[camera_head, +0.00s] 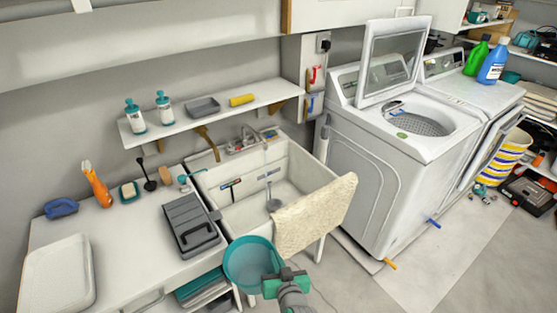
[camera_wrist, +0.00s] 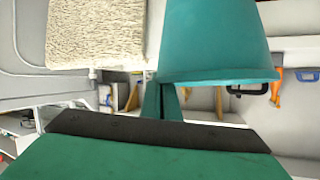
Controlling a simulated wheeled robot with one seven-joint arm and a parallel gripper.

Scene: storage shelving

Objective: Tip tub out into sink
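The teal tub (camera_head: 248,262) is in front of the sink's near left corner, its open top facing up. Its inside looks bluish; I cannot tell what it holds. In the wrist view the tub (camera_wrist: 215,40) fills the upper middle. My gripper (camera_head: 272,283) is at the tub's right side, and its fingers (camera_wrist: 166,103) are close together at the tub's rim, apparently shut on it. The white sink (camera_head: 305,172) stands behind, with a grey plunger-like item (camera_head: 273,204) inside. A cream towel (camera_head: 315,214) hangs over its front edge and also shows in the wrist view (camera_wrist: 97,32).
A counter (camera_head: 135,228) left of the sink holds a grey paint tray (camera_head: 190,224), a white tray (camera_head: 57,275) and brushes. A shelf (camera_head: 215,110) with bottles runs above the sink. A washer (camera_head: 370,175) with its lid up stands at right.

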